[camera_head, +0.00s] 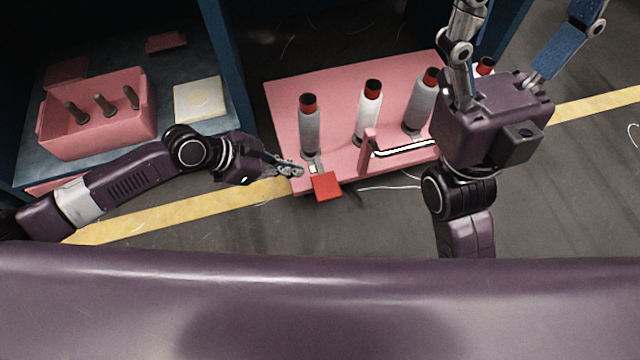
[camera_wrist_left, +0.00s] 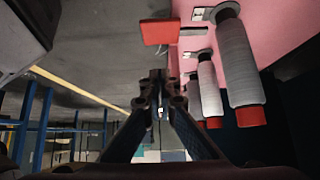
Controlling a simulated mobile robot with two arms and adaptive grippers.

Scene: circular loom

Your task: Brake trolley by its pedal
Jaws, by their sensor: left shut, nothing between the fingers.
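The pink trolley (camera_head: 350,90) stands on the floor, carrying several grey-white bobbins (camera_head: 309,128) with red and dark ends. Its red square pedal (camera_head: 326,186) sticks out at the near left edge; it also shows in the left wrist view (camera_wrist_left: 160,31). My left gripper (camera_head: 297,171) is shut and empty, just left of the pedal and by the trolley's corner. Its fingertips (camera_wrist_left: 158,78) show below the pedal in the wrist view, with a visible gap in the picture. My right gripper (camera_head: 525,40) is raised at the upper right, its fingers spread, tips near the top edge.
A white handle bar (camera_head: 405,148) stands on the trolley's near side, partly behind my right arm. At left, a blue-framed shelf (camera_head: 185,137) holds a pink box (camera_head: 100,130) with dark pegs and a pale square pad (camera_head: 200,100). Grey floor with a yellow line (camera_head: 130,224) lies in front.

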